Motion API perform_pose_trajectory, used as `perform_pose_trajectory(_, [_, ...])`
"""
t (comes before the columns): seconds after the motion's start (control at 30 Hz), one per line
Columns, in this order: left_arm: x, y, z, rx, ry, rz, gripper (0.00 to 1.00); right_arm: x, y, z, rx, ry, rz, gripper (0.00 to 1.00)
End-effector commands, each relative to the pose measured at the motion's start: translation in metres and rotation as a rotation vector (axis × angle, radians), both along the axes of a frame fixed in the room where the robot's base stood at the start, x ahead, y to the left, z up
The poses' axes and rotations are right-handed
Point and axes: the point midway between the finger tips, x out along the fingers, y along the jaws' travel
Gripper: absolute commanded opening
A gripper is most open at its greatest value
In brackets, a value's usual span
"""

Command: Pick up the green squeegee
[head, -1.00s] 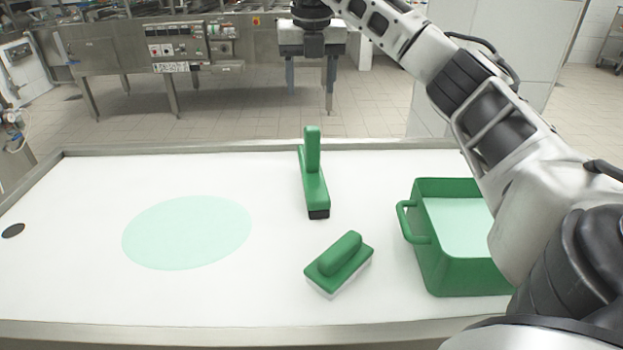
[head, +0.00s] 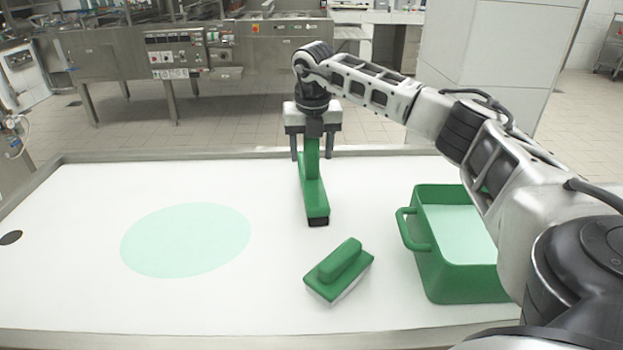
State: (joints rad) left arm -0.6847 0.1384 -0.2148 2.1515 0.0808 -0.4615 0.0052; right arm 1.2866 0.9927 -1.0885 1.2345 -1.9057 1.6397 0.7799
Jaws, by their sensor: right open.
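The green squeegee (head: 314,198) stands near the far middle of the white table, its handle upright and its dark-ended head toward me. My right gripper (head: 313,156) is open and points down at the squeegee's handle. One finger shows on each side of the handle, and the gripper body hides the handle's top. I cannot tell whether the fingers touch it. My left gripper is not in view.
A green scrub brush (head: 340,268) lies nearer on the white table (head: 200,310). A green bin (head: 462,278) with pale green contents stands at the right under my right arm. A pale green round patch (head: 186,240) marks the left, where the table is clear.

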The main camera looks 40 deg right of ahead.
Motion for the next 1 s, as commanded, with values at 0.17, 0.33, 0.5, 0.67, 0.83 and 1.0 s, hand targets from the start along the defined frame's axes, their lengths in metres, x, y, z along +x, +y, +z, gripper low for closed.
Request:
perform_pose_trajectory(0.17, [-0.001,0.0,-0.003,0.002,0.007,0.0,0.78,0.001,0.0,-0.002,-0.001,-0.001,0.0,0.56])
perform_pose_trajectory(0.33, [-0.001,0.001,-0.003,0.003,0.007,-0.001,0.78,0.0,0.0,-0.002,-0.001,-0.001,0.0,0.29])
perform_pose_trajectory(0.5, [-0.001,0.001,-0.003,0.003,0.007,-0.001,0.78,0.001,0.0,-0.001,0.0,-0.002,0.0,0.0])
perform_pose_trajectory(0.67, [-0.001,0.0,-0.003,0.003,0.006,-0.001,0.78,0.001,0.0,-0.001,0.0,-0.003,0.0,0.0])
perform_pose_trajectory(0.83, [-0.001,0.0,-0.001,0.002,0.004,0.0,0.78,0.001,0.0,0.005,0.0,-0.004,0.0,0.0])
perform_pose_trajectory(1.0, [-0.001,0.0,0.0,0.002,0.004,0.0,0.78,0.002,0.0,0.026,0.001,-0.008,0.0,0.0])
